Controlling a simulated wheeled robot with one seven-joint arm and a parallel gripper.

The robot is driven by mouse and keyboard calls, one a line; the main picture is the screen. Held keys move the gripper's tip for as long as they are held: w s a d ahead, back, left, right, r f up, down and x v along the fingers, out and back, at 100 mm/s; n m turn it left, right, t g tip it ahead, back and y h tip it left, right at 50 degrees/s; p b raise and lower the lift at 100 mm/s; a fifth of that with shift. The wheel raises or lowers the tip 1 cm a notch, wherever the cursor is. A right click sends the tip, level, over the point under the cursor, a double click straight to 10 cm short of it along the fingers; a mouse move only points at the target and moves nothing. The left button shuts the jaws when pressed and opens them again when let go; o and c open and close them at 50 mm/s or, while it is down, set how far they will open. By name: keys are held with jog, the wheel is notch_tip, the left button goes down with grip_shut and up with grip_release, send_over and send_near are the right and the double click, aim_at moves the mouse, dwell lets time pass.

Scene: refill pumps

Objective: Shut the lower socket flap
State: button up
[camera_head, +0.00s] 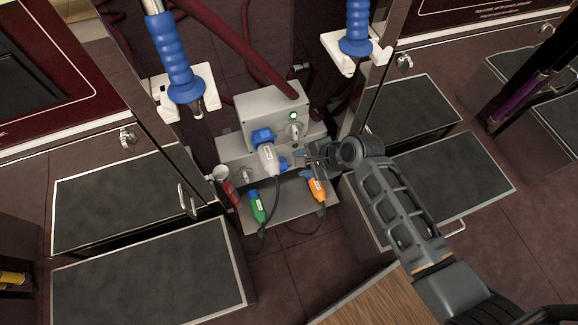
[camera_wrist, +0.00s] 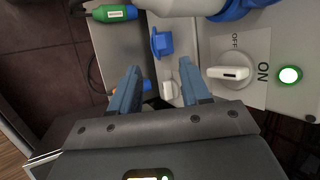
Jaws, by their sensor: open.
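The lower socket flap (camera_head: 283,163) is a small blue piece on the front of the lower grey housing, below the white plug. In the wrist view the blue flap (camera_wrist: 161,42) sticks out from the pale housing, just beyond the fingertips. How far it stands open is hard to tell. My gripper (camera_head: 312,156) is to the right of the flap in the head view. In the wrist view my gripper (camera_wrist: 161,80) is open, with nothing held between its two blue-grey fingers. A small white knob (camera_wrist: 168,90) shows between them.
A white plug (camera_head: 268,157) sits in the blue upper socket (camera_head: 262,135). A rotary switch (camera_wrist: 233,72) and green lamp (camera_wrist: 289,75) are close by. A green plug (camera_head: 257,206) and an orange plug (camera_head: 317,190) rest on the grey ledge below. Blue-handled nozzles (camera_head: 175,60) stand above.

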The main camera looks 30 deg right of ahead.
aim_at(284, 165)
jog(key=b+x, duration=0.2)
jog(key=x, duration=0.6)
jog(key=shift+w+a+b, duration=0.1)
jog(key=shift+b, duration=0.25)
jog(key=shift+r, duration=0.1)
grip_shut()
